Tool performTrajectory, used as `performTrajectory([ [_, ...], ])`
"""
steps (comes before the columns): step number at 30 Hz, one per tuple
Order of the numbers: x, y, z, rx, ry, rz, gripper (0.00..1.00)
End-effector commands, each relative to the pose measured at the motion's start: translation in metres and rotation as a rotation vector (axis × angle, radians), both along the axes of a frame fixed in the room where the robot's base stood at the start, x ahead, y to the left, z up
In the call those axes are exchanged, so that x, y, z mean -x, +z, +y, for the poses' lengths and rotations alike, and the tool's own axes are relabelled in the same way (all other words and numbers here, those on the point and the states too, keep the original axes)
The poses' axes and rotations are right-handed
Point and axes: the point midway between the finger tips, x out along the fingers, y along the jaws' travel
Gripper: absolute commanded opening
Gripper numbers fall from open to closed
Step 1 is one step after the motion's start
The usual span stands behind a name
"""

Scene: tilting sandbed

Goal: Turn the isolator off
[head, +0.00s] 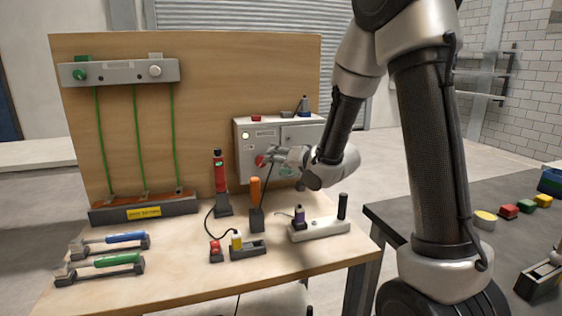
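The isolator looks to be the grey box (242,162) mounted on the wooden back panel. A red rotary knob (260,161) shows on the lower left of its front, with a small pale lit lamp (246,136) above it. My gripper (272,156) reaches in from the right, and its tips are at or very close to the red knob. I cannot tell whether they touch it or whether the fingers are open or shut. My gripper and wrist cover part of the box front. The knob's exact angle is too small to read.
Below the box stand an orange-handled tool (255,193), a red tester (219,172) and a white strip (321,229) with upright items. Two handled tools (120,239) lie at the left. Green wires (140,140) run down the panel. A dark table (405,217) stands right.

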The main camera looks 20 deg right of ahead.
Motion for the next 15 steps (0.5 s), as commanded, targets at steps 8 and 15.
performTrajectory([
  [8, -0.034, -0.011, 0.016, -0.009, 0.005, -0.005, 0.58],
  [15, -0.063, -0.019, 0.028, -0.008, 0.004, -0.005, 0.58],
])
